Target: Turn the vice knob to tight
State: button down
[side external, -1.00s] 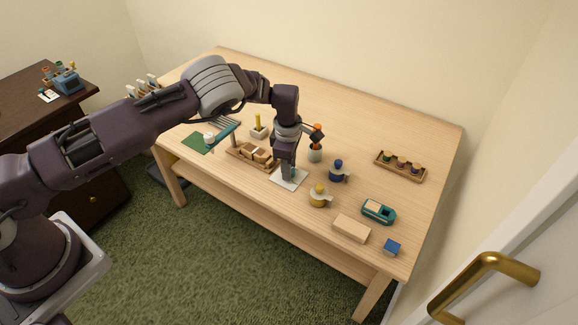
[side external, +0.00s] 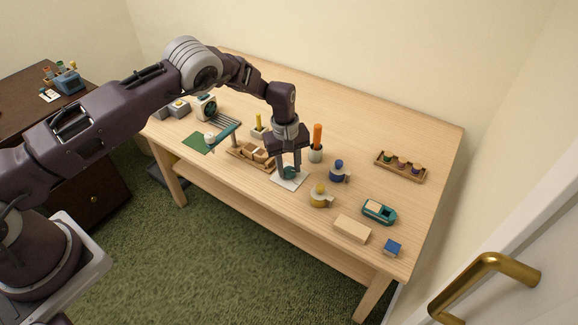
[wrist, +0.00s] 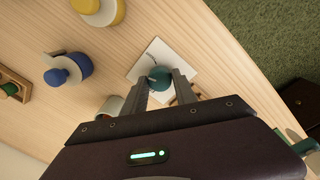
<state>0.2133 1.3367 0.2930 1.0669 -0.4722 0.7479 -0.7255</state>
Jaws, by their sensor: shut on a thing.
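A round teal knob (side external: 290,172) sits on a white square plate (side external: 287,184) near the front edge of the table. In the wrist view the knob (wrist: 160,78) lies between my two fingertips, with the white plate (wrist: 151,52) around it. I take this to be the vice knob; no separate vice body can be made out. My gripper (side external: 288,170) points down over the plate and is shut on the knob; it also shows in the wrist view (wrist: 160,82). The fingers hide part of the knob, and I cannot read its setting.
An orange stick in a pale cup (side external: 315,154) stands close behind my gripper. A wooden tray with blocks (side external: 250,158) is close on the left. Blue (side external: 338,171) and yellow (side external: 320,195) knobbed objects stand on the right.

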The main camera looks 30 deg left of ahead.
aim_at(287, 169)
jog(key=m, duration=0.5)
jog(key=shift+w, duration=0.1)
jog(key=shift+a+m+g, duration=0.1)
jog(key=shift+m+g, duration=0.2)
jog(key=shift+m, duration=2.1)
jog(key=c, duration=1)
grip_release()
jog(key=r, duration=0.7)
jog(key=shift+a, duration=0.2)
